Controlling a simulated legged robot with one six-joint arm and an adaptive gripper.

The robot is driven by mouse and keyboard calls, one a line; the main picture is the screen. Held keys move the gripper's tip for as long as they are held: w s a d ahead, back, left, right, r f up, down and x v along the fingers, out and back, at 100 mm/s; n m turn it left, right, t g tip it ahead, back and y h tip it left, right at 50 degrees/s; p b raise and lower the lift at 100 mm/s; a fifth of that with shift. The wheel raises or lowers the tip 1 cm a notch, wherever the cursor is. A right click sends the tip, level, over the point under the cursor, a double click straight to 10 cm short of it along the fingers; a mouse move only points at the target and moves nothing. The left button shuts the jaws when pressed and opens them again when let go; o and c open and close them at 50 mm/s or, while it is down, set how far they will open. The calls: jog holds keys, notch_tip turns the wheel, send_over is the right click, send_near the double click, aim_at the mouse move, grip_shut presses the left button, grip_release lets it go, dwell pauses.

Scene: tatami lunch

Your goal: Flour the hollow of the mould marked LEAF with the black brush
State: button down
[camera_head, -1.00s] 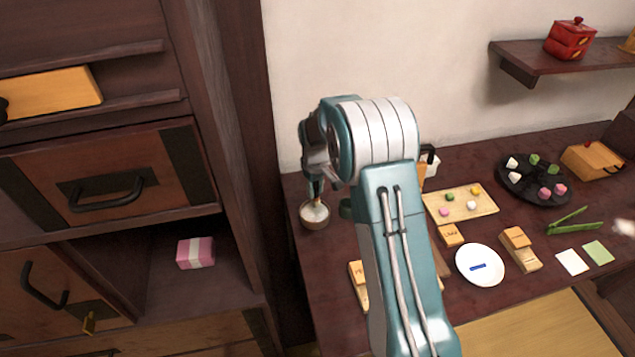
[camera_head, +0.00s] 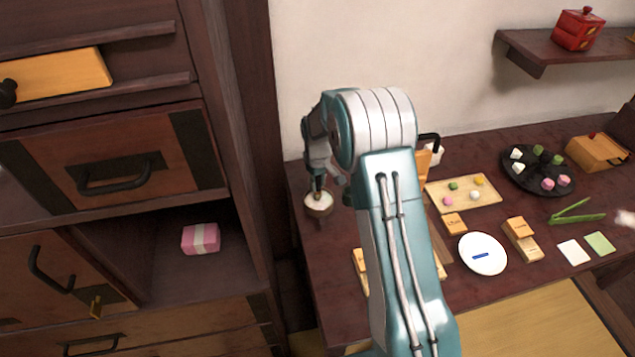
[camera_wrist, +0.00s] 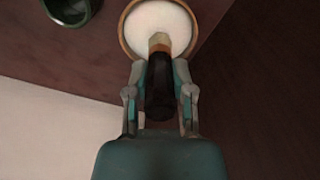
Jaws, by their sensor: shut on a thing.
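My gripper (camera_wrist: 160,98) is shut on the black brush (camera_wrist: 160,85), which also shows faintly in the head view (camera_head: 318,184). The brush's pale tip overlaps the white flour in a round wooden bowl (camera_wrist: 126,28). I cannot tell how deep the tip is. The bowl (camera_head: 319,212) stands at the table's left end. Wooden moulds lie on the table: a small block (camera_head: 455,223), a stacked pair (camera_head: 522,238) and one partly behind my arm (camera_head: 360,262). Their marks are too small to read, so I cannot tell which is LEAF.
A green cup (camera_wrist: 68,10) stands near the bowl. A white plate (camera_head: 483,262), a sweets board (camera_head: 480,200), a black plate (camera_head: 520,185) and green tongs (camera_head: 578,212) lie to the right. A dark cabinet (camera_head: 110,160) stands left. My arm hides part of the table.

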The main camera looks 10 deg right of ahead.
jog(key=shift+d+f, duration=0.15)
jog(key=shift+d, duration=0.05)
jog(key=shift+f, duration=0.35)
dwell(1.2)
jog(key=shift+r, duration=0.15)
jog(key=shift+r, duration=3.45)
